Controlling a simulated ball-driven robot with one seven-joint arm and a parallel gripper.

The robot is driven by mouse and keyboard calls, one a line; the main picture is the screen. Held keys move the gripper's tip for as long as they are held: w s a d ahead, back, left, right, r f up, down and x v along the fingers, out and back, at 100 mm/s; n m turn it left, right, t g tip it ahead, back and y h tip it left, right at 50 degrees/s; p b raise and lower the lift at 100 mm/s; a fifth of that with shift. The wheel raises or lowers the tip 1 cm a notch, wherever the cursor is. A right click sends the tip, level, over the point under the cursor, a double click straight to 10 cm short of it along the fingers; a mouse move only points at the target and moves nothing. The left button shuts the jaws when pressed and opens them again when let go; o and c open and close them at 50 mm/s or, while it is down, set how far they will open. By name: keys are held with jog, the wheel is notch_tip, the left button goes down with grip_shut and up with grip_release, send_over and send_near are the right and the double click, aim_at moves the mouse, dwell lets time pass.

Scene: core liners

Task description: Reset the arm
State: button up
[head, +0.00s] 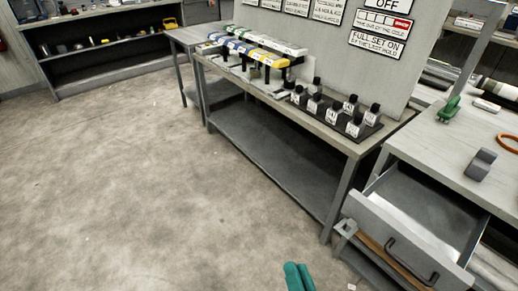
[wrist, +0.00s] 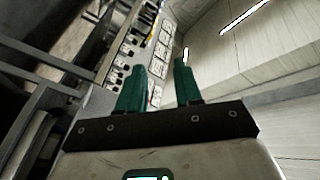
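My gripper (head: 298,266) shows as two teal fingers at the bottom edge of the head view, over the floor and left of the open drawer. In the wrist view my gripper (wrist: 160,66) has its two teal fingers apart, with a clear gap and nothing between them. The fingers touch nothing that I can see. The rest of my arm is out of the head view.
An open, empty-looking drawer (head: 418,215) juts out from the right bench (head: 440,150). A long workbench (head: 225,82) carries a black tray (head: 335,134) of several dark labelled items. Shelving (head: 105,55) stands at the back left. The floor (head: 130,190) at left is clear.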

jog(key=s+d+f+n+g+p, duration=0.1)
jog(key=s+d+f+n+g, duration=0.65)
jog(key=g, duration=0.25)
jog(key=s+d+r+m+g+h, duration=0.1)
jog(key=s+d+g+h, duration=0.3)
jog(key=s+d+g, duration=0.3)
jog(key=s+d+p, duration=0.1)
jog(key=s+d, duration=0.3)
jog(key=shift+s+d, duration=0.2)
jog(key=shift+s, duration=0.05)
